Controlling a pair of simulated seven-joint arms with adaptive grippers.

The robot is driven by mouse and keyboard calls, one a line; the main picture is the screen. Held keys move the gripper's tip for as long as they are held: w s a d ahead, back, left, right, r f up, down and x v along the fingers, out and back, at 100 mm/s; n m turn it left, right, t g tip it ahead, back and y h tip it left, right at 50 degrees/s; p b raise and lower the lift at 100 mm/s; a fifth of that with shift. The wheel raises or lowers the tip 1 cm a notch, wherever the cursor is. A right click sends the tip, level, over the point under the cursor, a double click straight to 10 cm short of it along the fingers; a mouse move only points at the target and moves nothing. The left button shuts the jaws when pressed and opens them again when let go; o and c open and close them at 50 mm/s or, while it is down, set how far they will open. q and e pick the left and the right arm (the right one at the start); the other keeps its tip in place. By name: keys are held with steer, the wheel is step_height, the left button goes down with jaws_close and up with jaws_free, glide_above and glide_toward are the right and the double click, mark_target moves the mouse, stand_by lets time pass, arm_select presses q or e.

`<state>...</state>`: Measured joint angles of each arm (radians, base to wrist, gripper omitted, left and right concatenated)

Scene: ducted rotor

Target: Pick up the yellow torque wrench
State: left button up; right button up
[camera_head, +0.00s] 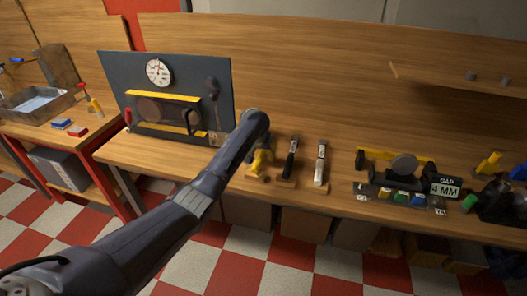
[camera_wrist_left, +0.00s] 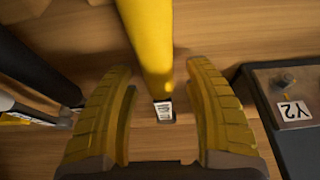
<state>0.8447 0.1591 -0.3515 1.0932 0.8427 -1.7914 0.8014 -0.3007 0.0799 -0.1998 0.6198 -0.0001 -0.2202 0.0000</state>
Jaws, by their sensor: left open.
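The yellow torque wrench (camera_wrist_left: 149,38) shows in the left wrist view as a thick yellow shaft coming down from the top edge. A small printed label (camera_wrist_left: 164,110) lies below its lower end. My left gripper (camera_wrist_left: 160,68) has its two yellow ribbed fingers spread, one on each side of the shaft, with gaps showing. In the head view my left gripper (camera_head: 260,163) is low over the bench, and the wrench cannot be told apart from the yellow fingers there. The wrench's other end is out of the wrist view. My right gripper is not in view.
A dark board (camera_head: 115,72) with a dial stands behind left. A dark box marked Y2 (camera_wrist_left: 294,112) is close to one finger. A gauge fixture (camera_head: 405,195) sits farther right.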

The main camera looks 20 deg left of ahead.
arm_select(q)
jaws_close()
steer(key=shift+r, duration=0.1)
stand_by(0.5)
